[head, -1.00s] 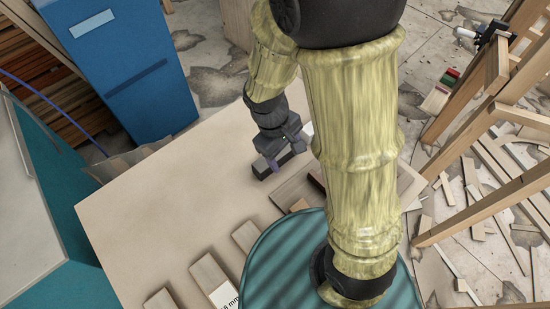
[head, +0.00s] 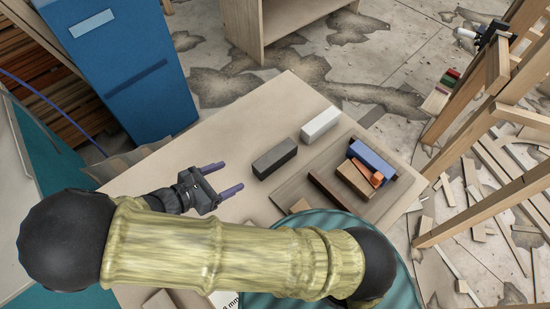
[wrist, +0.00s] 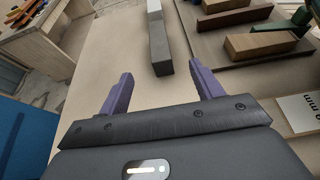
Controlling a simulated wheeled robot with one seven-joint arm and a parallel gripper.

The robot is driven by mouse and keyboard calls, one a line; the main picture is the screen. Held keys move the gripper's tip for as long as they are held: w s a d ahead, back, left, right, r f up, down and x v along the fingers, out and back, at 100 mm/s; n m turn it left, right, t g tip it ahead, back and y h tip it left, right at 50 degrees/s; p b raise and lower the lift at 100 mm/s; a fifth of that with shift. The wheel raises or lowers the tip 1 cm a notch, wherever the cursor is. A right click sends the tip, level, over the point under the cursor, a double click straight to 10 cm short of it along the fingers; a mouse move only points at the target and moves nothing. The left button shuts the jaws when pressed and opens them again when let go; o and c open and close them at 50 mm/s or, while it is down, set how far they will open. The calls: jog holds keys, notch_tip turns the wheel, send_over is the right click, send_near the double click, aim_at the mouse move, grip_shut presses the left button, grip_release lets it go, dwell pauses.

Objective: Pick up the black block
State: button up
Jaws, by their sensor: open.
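The black block (head: 274,158), a dark grey-black bar, lies on the light wooden table (head: 215,140) in the head view. In the wrist view the black block (wrist: 160,48) points away from me, its near end just ahead of and between the lines of my fingers. My gripper (head: 231,176) is open and empty, to the left of the block and apart from it. In the wrist view both purple fingers of my gripper (wrist: 160,70) show with nothing between them.
A white block (head: 320,125) lies just beyond the black one. To the right, a wooden tray (head: 330,165) holds a blue block (head: 372,157), a wooden block (head: 355,180) and an orange piece (head: 366,170). The table left of the black block is clear.

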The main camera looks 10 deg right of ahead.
dwell(0.3)
jog(key=p, duration=0.4)
send_near(274, 155)
jog(key=shift+w+d+f, duration=0.15)
jog(key=shift+w+d, duration=0.1)
jog(key=shift+d, duration=0.35)
jog(key=shift+w+d+f, duration=0.15)
jog(key=shift+w+d, duration=0.1)
jog(key=shift+d, duration=0.35)
jog(key=shift+w+d+f, duration=0.3)
jog(key=shift+d+f, duration=0.05)
jog(key=shift+w+d+f+p, duration=0.15)
jog(key=shift+w+d+p, duration=0.2)
jog(key=shift+d, duration=0.15)
jog(key=p+x, duration=0.1)
jog(key=x, duration=0.2)
jog(key=shift+a, duration=0.1)
jog(key=shift+w+d+f+p, duration=0.3)
jog(key=shift+w+d+f, duration=0.05)
